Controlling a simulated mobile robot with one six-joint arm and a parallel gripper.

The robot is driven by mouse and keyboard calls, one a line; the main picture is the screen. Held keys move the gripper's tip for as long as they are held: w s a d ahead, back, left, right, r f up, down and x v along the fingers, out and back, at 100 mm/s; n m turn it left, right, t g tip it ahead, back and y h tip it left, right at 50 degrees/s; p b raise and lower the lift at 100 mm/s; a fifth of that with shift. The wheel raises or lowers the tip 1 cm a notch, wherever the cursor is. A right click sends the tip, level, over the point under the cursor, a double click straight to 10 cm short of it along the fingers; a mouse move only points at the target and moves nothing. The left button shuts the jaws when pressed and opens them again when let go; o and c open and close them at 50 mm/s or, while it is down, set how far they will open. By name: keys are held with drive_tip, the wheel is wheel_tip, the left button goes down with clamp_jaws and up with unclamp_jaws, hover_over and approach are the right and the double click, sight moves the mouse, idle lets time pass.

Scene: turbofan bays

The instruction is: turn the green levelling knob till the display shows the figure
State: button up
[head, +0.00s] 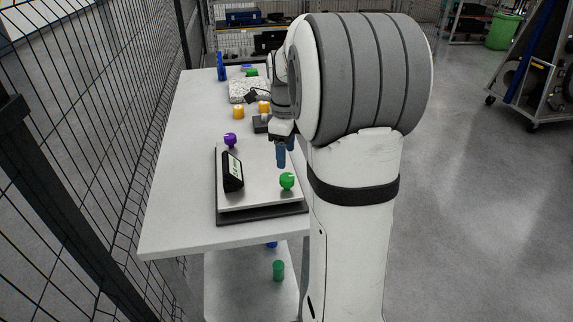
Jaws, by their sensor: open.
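The green levelling knob (287,181) stands on the near right part of a silver plate (256,193) on a dark base. A purple knob (230,140) is at the plate's far left. The black display (232,171) stands tilted at the plate's left side; its pale screen is too small to read. My gripper (284,155) points down with blue fingertips over the plate's right part, beyond and above the green knob and apart from it. It is open, and I see nothing between its fingers. My arm hides the plate's far right area.
The white table (180,215) also carries orange knobs (238,112), a speckled block (243,90) and a blue upright item (221,66) farther back. A green cylinder (278,270) sits on the lower shelf. A mesh fence (90,130) runs along the left.

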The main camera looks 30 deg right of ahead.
sight(287, 176)
drive_tip(key=n+p, duration=0.1)
drive_tip(key=n, duration=0.6)
drive_tip(key=shift+r, duration=0.1)
drive_tip(key=n, duration=0.4)
drive_tip(key=shift+s, duration=0.1)
drive_tip(key=n, duration=0.3)
drive_tip(key=shift+d+f, duration=0.1)
drive_tip(key=shift+f, duration=0.1)
wheel_tip(287, 176, down, 8)
drive_tip(key=shift+r+p, duration=0.15)
drive_tip(key=shift+p, duration=0.3)
drive_tip(key=c, duration=1)
drive_tip(key=shift+n, duration=0.3)
